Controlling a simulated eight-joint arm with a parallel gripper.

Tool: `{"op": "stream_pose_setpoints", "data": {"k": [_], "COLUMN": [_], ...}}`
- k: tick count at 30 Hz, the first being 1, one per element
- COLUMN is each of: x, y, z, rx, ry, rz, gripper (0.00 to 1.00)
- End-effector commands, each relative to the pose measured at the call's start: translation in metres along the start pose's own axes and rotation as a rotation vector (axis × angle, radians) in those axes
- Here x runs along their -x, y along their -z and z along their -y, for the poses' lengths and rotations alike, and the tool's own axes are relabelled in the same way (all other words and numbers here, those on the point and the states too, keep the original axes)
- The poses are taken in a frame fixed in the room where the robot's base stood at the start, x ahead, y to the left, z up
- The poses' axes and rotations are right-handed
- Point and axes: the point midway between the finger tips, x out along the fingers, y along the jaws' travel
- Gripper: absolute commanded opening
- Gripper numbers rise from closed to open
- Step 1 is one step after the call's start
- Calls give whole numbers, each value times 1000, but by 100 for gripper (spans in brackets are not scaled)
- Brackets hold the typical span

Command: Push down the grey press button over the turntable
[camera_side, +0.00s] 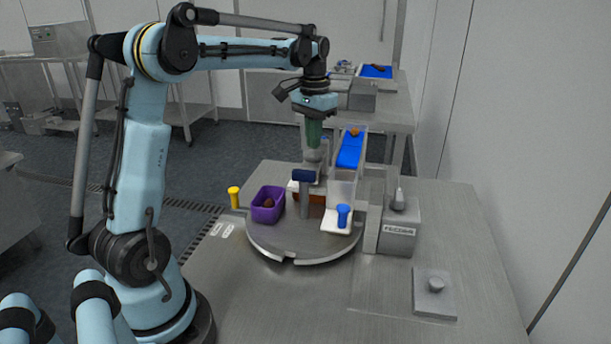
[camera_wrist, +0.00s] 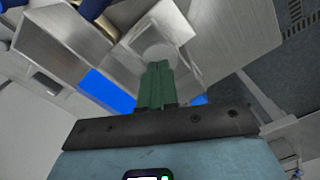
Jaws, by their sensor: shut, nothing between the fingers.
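The grey press button (camera_side: 313,156) stands over the back of the round metal turntable (camera_side: 285,250). In the wrist view the button (camera_wrist: 158,49) is a pale round disc on a square metal top. My gripper (camera_side: 314,147) points straight down above it, its green fingers closed together with nothing between them. In the wrist view the fingertips (camera_wrist: 157,66) overlap the near edge of the disc. I cannot tell whether they touch it. The fingers hide part of the button.
A purple tray (camera_side: 258,214) with a brown date sits on the turntable. A blue conveyor (camera_side: 350,154) is behind, right of my gripper. A blue knob (camera_side: 343,213), a yellow knob (camera_side: 234,196) and a labelled feeder box (camera_side: 398,240) stand nearby. The front table is largely clear.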

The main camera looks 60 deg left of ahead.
Motion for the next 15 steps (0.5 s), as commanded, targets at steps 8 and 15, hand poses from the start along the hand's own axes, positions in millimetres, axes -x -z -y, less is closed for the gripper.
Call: {"op": "stream_pose_setpoints", "data": {"k": [8,15], "x": [-5,-9], "y": [0,0], "z": [0,0], "rx": [0,0], "ry": [0,0], "rz": [0,0], "gripper": [0,0]}}
